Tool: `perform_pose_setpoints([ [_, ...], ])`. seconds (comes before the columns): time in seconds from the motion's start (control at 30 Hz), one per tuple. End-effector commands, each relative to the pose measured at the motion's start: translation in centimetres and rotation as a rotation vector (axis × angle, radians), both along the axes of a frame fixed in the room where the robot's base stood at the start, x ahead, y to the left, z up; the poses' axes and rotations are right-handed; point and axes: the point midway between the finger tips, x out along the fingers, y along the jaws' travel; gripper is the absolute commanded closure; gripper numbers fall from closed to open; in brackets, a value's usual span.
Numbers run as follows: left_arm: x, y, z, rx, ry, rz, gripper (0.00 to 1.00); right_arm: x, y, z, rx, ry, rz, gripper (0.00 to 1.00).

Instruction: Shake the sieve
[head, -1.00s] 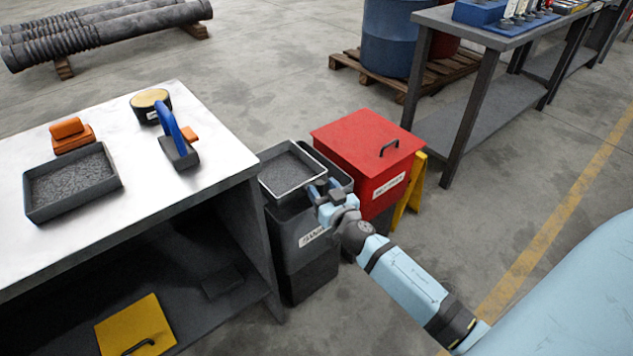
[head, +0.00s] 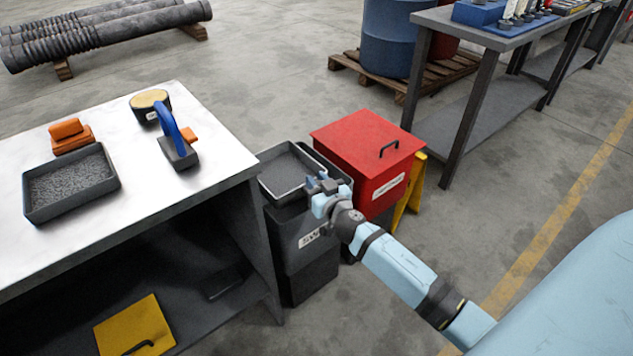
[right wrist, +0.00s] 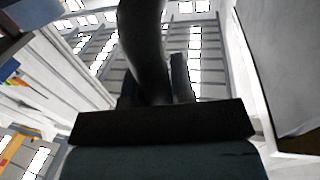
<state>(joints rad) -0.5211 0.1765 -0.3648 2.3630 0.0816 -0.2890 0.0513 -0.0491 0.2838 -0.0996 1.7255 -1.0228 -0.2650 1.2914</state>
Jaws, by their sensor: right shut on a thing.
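The sieve (head: 283,174) is a rectangular frame with a pale rim and a dark grey surface inside. It sits over the mouth of a dark bin (head: 299,240) with a white label, beside the table. My right gripper (head: 317,185) is at the sieve's near right side, shut on its handle. In the right wrist view a dark curved bar (right wrist: 143,50) rises from between the fingers; the sieve's frame cannot be made out there. My left gripper is not in view.
A red lidded box (head: 362,150) stands close right of the bin, with a yellow stand (head: 409,195) beside it. At left, a white-topped table (head: 120,195) holds a dark tray (head: 72,210) of grey grains, a blue-handled tool (head: 177,140), and an orange block (head: 70,134).

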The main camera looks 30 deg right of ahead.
Motion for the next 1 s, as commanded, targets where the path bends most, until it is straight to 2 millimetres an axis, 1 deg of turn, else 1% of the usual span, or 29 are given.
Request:
perform_pose_setpoints([
  [0.07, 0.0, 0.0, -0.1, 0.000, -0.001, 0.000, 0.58, 0.1, -1.1, -0.1, -0.001, 0.001, -0.003, 1.00],
  [0.2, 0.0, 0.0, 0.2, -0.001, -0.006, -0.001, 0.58, 0.3, -4.0, 0.0, -0.001, 0.001, -0.004, 1.00],
  [0.3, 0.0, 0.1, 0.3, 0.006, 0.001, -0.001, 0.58, 0.4, -5.5, 0.1, 0.000, 0.001, -0.003, 1.00],
  [0.4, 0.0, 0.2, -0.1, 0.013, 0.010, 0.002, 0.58, 0.5, -6.3, 0.0, 0.000, 0.000, -0.003, 1.00],
  [0.67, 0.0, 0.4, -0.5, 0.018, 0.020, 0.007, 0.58, 0.5, -6.6, 0.0, -0.001, -0.001, -0.006, 1.00],
  [0.7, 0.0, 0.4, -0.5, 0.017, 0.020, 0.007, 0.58, 0.5, -6.6, 0.0, -0.002, -0.001, -0.007, 0.70],
  [0.77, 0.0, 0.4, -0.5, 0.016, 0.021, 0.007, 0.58, 0.5, -6.5, 0.0, -0.002, -0.001, -0.006, 0.56],
  [0.8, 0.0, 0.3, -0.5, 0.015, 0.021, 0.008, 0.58, 0.5, -6.5, 0.0, -0.001, -0.001, -0.005, 0.52],
  [1.0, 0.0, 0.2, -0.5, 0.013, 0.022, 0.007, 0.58, 0.5, -6.4, 0.0, -0.001, -0.001, -0.003, 0.52],
])
